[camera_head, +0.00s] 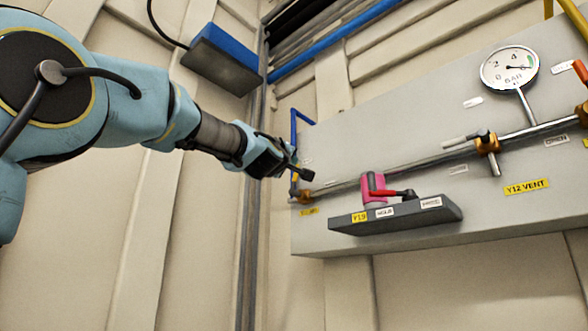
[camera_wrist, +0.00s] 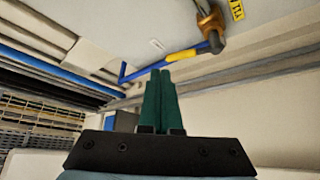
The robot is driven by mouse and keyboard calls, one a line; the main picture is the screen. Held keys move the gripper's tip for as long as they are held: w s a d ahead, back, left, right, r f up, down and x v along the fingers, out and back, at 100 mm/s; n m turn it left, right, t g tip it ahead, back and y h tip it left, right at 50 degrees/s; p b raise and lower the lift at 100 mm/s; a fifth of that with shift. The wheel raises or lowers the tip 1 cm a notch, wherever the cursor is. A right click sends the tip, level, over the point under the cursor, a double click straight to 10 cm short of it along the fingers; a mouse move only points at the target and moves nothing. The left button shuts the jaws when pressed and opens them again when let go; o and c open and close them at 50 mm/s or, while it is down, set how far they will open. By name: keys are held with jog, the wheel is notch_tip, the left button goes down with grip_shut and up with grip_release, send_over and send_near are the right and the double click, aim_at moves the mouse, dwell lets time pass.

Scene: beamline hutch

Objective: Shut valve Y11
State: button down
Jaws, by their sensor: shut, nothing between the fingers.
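Valve Y11 is a brass body (camera_head: 305,196) at the left end of the grey panel, with a small yellow label (camera_head: 309,212) below it. In the wrist view its brass body (camera_wrist: 209,26) is at the top, beside a yellow tag (camera_wrist: 237,10) that seems to read Y11. A yellow lever (camera_wrist: 184,56) reaches left from the body there, towards a blue pipe. My gripper (camera_head: 304,174) is at the panel's left end, close to the valve. In the wrist view its teal fingers (camera_wrist: 160,74) are together and empty, tips just below the lever's end. I cannot tell whether they touch it.
A grey ledge (camera_head: 440,213) carries a pink valve (camera_head: 373,187) with a red lever. Further right are a brass valve (camera_head: 487,142) above the Y12 VENT label (camera_head: 526,187) and a gauge (camera_head: 509,69). The blue pipe (camera_head: 294,125) rises near my gripper. A blue-edged box (camera_head: 222,58) hangs upper left.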

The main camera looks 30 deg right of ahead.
jog(key=s+r+b+v, duration=0.1)
jog(key=b+v, duration=0.1)
jog(key=v, duration=0.5)
jog(key=shift+s+a, duration=0.2)
jog(key=shift+r, duration=0.15)
